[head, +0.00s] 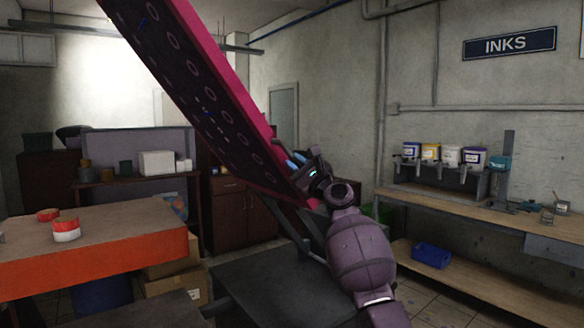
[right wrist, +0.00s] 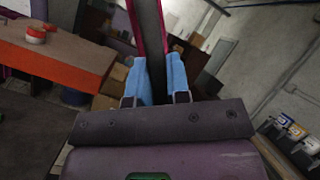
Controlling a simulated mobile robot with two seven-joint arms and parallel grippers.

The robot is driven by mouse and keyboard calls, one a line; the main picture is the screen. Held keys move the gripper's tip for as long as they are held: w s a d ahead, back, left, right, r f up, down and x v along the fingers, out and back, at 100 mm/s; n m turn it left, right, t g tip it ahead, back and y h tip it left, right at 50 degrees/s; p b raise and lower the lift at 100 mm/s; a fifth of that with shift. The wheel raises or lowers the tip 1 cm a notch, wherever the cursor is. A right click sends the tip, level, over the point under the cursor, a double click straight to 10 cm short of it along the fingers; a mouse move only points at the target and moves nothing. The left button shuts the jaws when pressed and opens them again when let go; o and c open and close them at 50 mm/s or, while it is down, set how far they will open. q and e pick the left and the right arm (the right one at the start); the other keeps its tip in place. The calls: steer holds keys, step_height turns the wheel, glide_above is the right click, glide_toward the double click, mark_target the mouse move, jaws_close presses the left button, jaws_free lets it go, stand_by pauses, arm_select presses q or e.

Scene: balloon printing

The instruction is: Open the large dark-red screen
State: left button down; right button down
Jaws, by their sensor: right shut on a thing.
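The large dark-red screen (head: 190,90) is raised and steeply tilted in the head view, with a magenta edge and a dark mesh marked with rings. Its upper end runs out of the frame and its lower corner is near my right gripper. My right gripper (head: 296,159) is shut on the screen's edge. In the right wrist view the blue fingertips (right wrist: 158,78) stand on either side of the screen's frame (right wrist: 150,35). My left gripper is not in view.
A dark flat platen (head: 275,290) lies below the screen. An orange-sided table (head: 100,260) with red-and-white tubs stands at left. A wooden bench (head: 480,208) with ink buckets (head: 450,155) is at right. Cardboard boxes (head: 175,278) sit behind the table.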

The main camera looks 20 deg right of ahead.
steer(key=shift+f, duration=0.1)
steer(key=c, duration=1.1)
jaws_free()
steer(key=v, duration=1)
steer(key=shift+s+d, duration=0.25)
steer(key=shift+s, duration=0.1)
